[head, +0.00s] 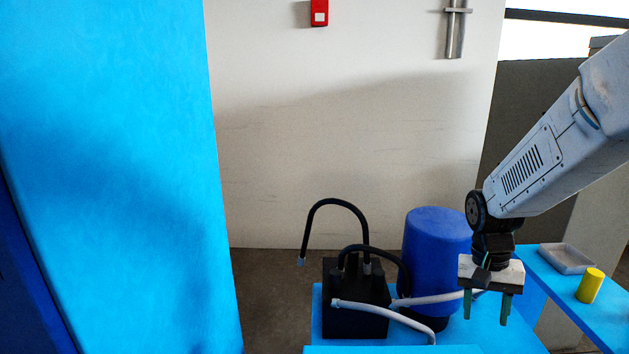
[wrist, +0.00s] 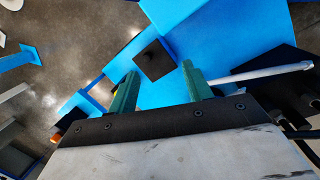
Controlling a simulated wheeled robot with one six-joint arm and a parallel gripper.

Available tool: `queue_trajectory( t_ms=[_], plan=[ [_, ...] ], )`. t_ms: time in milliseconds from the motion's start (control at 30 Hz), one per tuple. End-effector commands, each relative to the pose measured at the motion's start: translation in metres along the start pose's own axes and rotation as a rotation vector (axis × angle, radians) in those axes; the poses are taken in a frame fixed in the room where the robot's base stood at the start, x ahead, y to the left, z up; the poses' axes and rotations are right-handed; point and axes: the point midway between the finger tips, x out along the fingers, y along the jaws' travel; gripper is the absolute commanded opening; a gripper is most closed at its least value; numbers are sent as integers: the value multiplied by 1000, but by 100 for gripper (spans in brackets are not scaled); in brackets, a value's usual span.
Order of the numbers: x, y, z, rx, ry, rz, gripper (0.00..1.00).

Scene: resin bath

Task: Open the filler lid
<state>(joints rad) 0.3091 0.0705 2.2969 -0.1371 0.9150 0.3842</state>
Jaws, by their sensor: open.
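My gripper (head: 486,320) hangs at the right in the head view, pointing down over a blue bench, with its two green fingers apart and nothing between them. In the wrist view my gripper (wrist: 160,70) is also open. Beyond its fingertips lies a small dark square plate (wrist: 153,60) with a raised spot in its middle, on a blue surface. It looks like the filler lid, though I cannot be sure. It appears to lie flat, and I see no finger touching it. I cannot pick it out in the head view.
A black box (head: 355,315) with black and pale hoses stands left of my gripper, beside a blue drum (head: 435,240). A grey tray (head: 567,258) and a yellow cylinder (head: 590,286) sit at the right. A tall blue panel (head: 110,170) fills the left.

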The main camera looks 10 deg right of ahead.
Motion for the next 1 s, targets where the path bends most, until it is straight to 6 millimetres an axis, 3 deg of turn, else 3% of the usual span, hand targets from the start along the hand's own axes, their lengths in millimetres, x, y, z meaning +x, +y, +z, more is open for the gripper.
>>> queue_trajectory(
  t_ms=[33,200,400,533,800,900,1000],
  plan=[
    [-22,-7,10,-42,54,-21,50],
    [-77,-24,45,-182,207,-86,50],
    [-127,-36,95,-347,383,-160,50],
    [-149,-38,123,-436,479,-200,50],
    [-173,-38,170,-575,623,-260,50],
    [-143,-23,190,-581,457,-206,50],
    [-127,-11,207,-588,351,-173,50]
  ],
)
